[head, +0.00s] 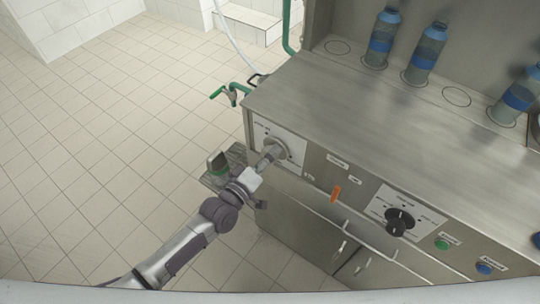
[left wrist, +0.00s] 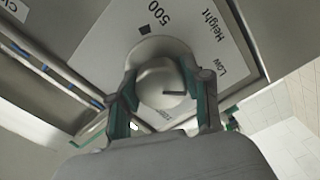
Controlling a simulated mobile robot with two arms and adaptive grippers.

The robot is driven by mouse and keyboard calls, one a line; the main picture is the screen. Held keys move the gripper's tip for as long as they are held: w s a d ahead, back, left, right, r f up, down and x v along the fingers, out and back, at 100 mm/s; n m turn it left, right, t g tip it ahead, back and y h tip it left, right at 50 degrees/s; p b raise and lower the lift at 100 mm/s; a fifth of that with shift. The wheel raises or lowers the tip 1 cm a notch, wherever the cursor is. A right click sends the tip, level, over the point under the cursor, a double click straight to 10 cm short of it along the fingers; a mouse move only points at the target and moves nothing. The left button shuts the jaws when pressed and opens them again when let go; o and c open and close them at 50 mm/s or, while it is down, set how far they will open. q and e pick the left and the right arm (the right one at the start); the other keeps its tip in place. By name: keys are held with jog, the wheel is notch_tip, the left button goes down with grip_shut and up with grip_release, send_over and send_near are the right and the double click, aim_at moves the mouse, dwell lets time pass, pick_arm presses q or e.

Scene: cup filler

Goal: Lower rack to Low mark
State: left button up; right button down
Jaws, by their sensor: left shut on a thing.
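The rack height knob (left wrist: 160,84) is a round light-grey knob on a white dial plate (left wrist: 190,35) marked "500", "Low" and "Height". My left gripper (left wrist: 162,98) is shut on it, with a green-padded finger on each side. A dark line on the knob's face points to the right in the left wrist view. The black square Low mark (left wrist: 206,74) lies a little above and right of that line. In the head view the knob (head: 275,146) is partly hidden by my left gripper (head: 270,155).
The steel counter (head: 330,100) holds several blue-banded bottles (head: 384,40). An orange switch (head: 336,194), a black dial (head: 399,221), a green button (head: 441,244) and a blue button (head: 484,267) are right of the knob. A green tap (head: 232,93) sticks out left. Open tiled floor (head: 110,130) lies left.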

pick_arm(q)
jog(key=o, duration=1.2)
jog(key=shift+a, duration=0.1)
jog(key=v, duration=1.2)
